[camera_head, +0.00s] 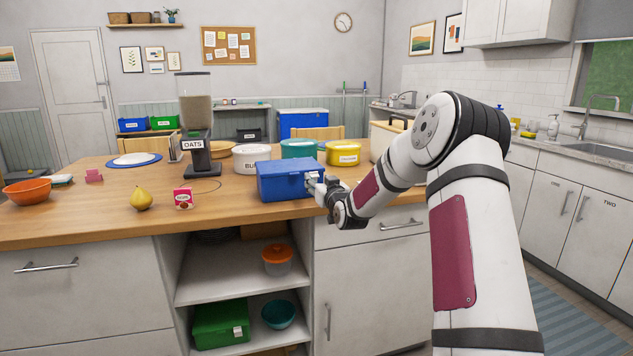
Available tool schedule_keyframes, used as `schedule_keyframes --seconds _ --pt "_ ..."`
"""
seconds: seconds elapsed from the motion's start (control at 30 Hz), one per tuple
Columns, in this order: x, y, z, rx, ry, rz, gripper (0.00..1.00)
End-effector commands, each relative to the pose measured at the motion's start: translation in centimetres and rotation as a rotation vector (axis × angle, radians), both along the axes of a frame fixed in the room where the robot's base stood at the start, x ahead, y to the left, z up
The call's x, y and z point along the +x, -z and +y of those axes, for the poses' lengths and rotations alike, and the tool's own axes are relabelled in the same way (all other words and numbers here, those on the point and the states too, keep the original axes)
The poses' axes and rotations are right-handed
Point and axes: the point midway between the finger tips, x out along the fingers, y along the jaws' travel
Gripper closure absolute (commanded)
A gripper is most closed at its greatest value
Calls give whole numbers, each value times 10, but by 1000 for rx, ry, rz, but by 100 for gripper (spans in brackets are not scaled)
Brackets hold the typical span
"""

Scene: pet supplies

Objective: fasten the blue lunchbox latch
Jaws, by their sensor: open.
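The blue lunchbox (285,181) stands on the wooden counter (225,222), close to its front edge. Its lid looks down on the box, though I cannot tell whether it is fully closed. My gripper (316,184) is at the lunchbox's right side, close to or touching it, with its fingers pointing left. The fingers are small in view and stand apart. They cover the part of the box where a latch may be, so I cannot make out the latch or its state.
Behind the lunchbox stand a white tub (252,157), a teal tub (299,149) and a yellow tub (343,153). An oats dispenser (196,125) stands to the left. A red carton (183,198) and a pear (141,198) are near the front edge. The counter just left of the lunchbox is clear.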

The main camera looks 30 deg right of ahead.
Motion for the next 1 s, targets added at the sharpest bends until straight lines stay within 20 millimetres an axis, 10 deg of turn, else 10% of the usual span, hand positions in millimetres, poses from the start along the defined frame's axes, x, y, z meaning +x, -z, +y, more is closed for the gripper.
schedule_keyframes --seconds 0.57,0.77,1.0 --pt "24 0 -6 -1 -1 0 55" --pt "24 0 -6 -1 -1 0 98" --pt "25 -2 -5 3 -2 19 100"
